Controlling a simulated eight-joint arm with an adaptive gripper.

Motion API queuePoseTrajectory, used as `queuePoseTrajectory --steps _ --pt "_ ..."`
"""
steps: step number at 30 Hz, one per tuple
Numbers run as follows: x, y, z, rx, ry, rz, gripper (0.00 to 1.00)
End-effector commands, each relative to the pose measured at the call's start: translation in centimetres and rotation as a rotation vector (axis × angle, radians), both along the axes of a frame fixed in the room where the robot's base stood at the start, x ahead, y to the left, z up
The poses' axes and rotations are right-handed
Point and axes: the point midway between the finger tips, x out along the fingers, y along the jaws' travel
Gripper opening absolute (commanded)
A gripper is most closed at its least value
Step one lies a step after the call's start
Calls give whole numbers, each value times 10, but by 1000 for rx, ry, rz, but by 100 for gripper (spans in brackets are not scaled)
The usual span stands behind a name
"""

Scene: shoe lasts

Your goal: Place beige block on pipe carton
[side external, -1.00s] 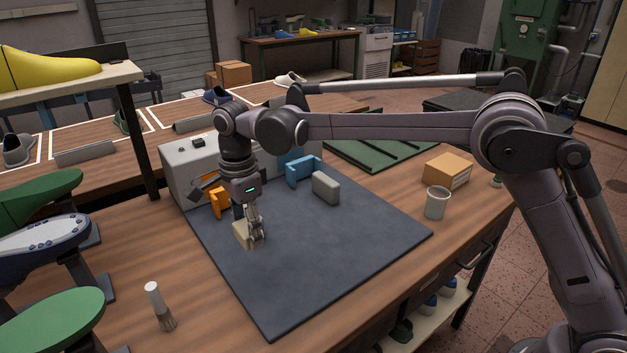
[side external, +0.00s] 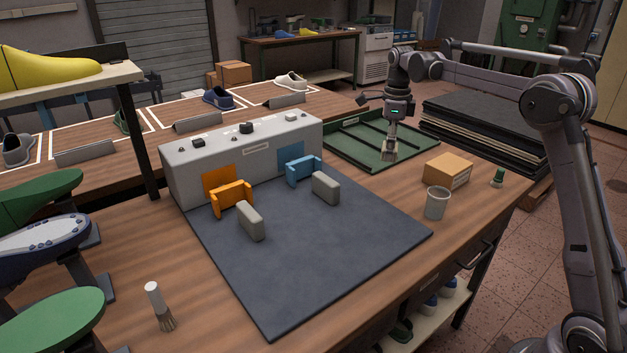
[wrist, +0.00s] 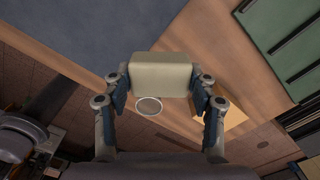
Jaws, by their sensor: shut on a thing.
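The beige block (wrist: 160,74) is held between the two fingers of my gripper (wrist: 160,95) in the wrist view. In the side external view my gripper (side external: 390,148) hangs above the table near the green tray's right part, and the block is too small and covered there to make out well. The pipe carton, a tan cardboard box with a pale label (side external: 447,169), sits on the table to the right of and nearer than my gripper. In the wrist view the carton (wrist: 236,114) shows partly, behind the right finger.
A grey cup (side external: 437,204) stands just in front of the carton; its rim shows in the wrist view (wrist: 149,106). A green ribbed tray (side external: 350,135) lies behind. Two grey blocks (side external: 250,221) and orange and blue brackets (side external: 304,171) occupy the dark mat (side external: 310,260).

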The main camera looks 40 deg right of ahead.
Motion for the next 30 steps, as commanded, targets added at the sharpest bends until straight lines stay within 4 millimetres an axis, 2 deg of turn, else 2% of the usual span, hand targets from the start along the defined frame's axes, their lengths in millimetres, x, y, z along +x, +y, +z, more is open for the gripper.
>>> queuePoseTrajectory --steps 1,6,12,15,19,24,27,30 --pt "-10 -26 3 0 0 -55 25" --pt "-45 -96 10 0 0 -216 25" --pt "-99 -172 19 0 0 -406 25" --pt "-127 -203 23 0 0 -492 25" --pt "-158 -233 28 0 0 -582 25" --pt "-183 -254 31 0 0 -647 25" --pt "-185 -257 29 0 0 -661 25" --pt "-173 -254 22 0 0 -662 25"
